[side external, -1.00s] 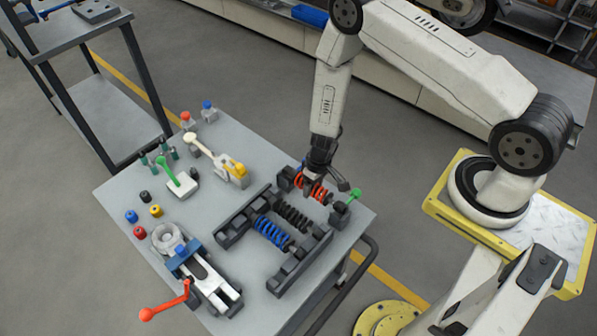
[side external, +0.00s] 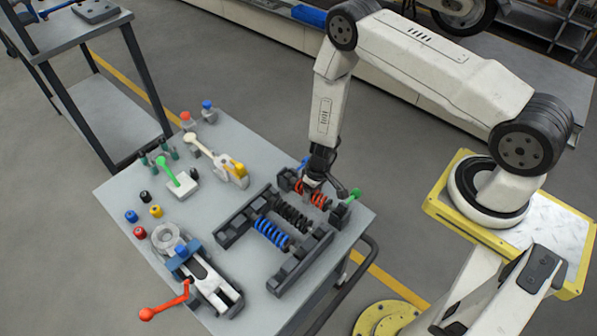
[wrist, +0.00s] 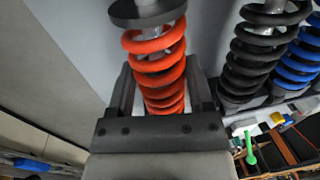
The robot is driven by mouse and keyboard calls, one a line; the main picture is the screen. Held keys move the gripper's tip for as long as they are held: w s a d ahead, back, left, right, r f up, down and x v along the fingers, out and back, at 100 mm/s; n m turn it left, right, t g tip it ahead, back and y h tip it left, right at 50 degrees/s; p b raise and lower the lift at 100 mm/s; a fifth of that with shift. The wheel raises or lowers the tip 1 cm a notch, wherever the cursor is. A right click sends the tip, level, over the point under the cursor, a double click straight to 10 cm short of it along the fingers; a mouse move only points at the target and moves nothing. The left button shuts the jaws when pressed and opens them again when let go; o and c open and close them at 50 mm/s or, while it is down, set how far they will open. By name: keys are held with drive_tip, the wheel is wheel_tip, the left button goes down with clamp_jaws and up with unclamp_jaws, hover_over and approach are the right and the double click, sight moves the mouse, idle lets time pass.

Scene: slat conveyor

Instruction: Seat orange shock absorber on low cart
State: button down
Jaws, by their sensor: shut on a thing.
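The orange shock absorber (side external: 318,199) is a coil spring on a rod, held at the back right part of the low cart (side external: 265,160). My gripper (side external: 312,187) points down and is shut on it. In the wrist view the orange coils (wrist: 155,55) run up from between the jaws (wrist: 163,105). The shock lies level with the dark two-rail rack (side external: 226,234) on the cart, next to the black shock absorber (side external: 291,214). The side view does not show clearly whether its ends touch the rails, as my gripper hides part of it.
A blue shock absorber (side external: 270,233) lies across the rack in front of the black one. A green-handled clamp (side external: 347,205) stands close right of my gripper. A red-handled vise (side external: 205,280) and several small coloured parts occupy the left of the cart.

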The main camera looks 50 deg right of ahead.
unclamp_jaws()
drive_tip(key=shift+r, duration=0.1)
drive_tip(key=shift+d+r, duration=0.2)
drive_tip(key=shift+r, duration=1.05)
drive_tip(key=shift+d+r, duration=0.25)
drive_tip(key=shift+r, duration=1.05)
drive_tip(key=shift+d+r, duration=0.2)
drive_tip(key=shift+r, duration=1.05)
drive_tip(key=shift+r, duration=0.1)
drive_tip(key=shift+w+r, duration=0.15)
drive_tip(key=shift+r, duration=0.1)
wheel_tip(320, 180, up, 15)
drive_tip(key=a+t, duration=0.1)
drive_tip(key=s+r+t+h, duration=0.1)
drive_tip(key=s+r, duration=0.7)
drive_tip(key=r, duration=0.4)
drive_tip(key=shift+s+a+t+h, duration=0.2)
drive_tip(key=shift+s+t+h, duration=0.1)
drive_tip(key=shift+h, duration=0.1)
